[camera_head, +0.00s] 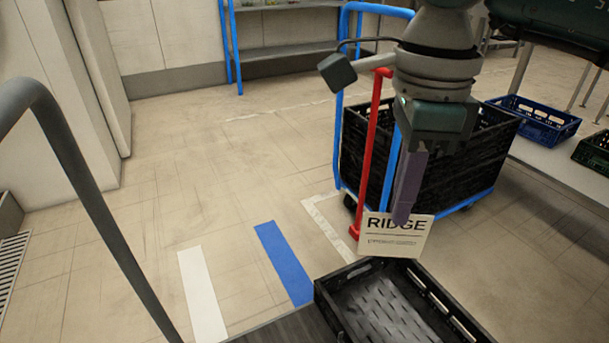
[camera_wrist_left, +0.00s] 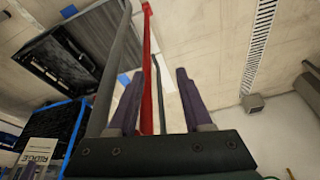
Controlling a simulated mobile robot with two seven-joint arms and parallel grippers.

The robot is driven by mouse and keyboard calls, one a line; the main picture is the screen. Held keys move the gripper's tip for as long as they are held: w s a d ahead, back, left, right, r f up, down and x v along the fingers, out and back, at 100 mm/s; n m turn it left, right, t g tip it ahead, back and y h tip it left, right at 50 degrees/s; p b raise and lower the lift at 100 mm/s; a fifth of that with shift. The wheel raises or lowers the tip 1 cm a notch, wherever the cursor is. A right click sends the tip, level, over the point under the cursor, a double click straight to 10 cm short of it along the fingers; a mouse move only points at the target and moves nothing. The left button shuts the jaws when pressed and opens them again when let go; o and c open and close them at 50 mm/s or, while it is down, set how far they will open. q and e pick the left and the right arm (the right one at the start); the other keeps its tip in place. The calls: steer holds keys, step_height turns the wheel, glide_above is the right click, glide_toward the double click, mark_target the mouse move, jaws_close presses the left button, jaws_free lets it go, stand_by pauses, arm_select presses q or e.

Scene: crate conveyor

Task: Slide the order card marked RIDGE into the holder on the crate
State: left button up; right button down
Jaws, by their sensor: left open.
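The white order card marked RIDGE (camera_head: 393,240) hangs upright below my right gripper (camera_head: 407,195), which is shut on its upper edge. The card hangs just above the far rim of an open, empty black crate (camera_head: 330,306) at the bottom of the head view. I cannot make out a holder on this crate. The card also shows at the lower left of the left wrist view (camera_wrist_left: 38,154). My left gripper (camera_wrist_left: 157,85) is open with nothing held, its purple fingers apart. A red post passes behind the gap. The left gripper is not in the head view.
A blue-framed cart (camera_head: 340,130) with black crates (camera_head: 450,165) stands behind the card, with a red post (camera_head: 370,150) beside it. A grey bent rail (camera_head: 75,165) crosses the left side. A blue crate (camera_head: 535,120) stands at right. Floor at centre left is clear.

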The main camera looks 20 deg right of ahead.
steer(key=w+d+f+m+b, duration=0.1)
steer(key=f+m+b, duration=0.4)
steer(key=f+b, duration=1.1)
steer(key=w+d+f+m+b, duration=0.1)
steer(key=w+f+m+b, duration=0.2)
steer(key=f+b, duration=1.3)
steer(key=f+m, duration=0.1)
steer(key=m, duration=0.2)
steer(key=shift+w+d+f+m, duration=0.15)
steer(key=shift+f+m, duration=0.05)
steer(key=shift+m, duration=0.1)
steer(key=shift+f, duration=0.1)
step_height(320, 180, down, 9)
steer(key=b, duration=0.7)
steer(key=shift+b, duration=0.3)
steer(key=c, duration=1)
jaws_free()
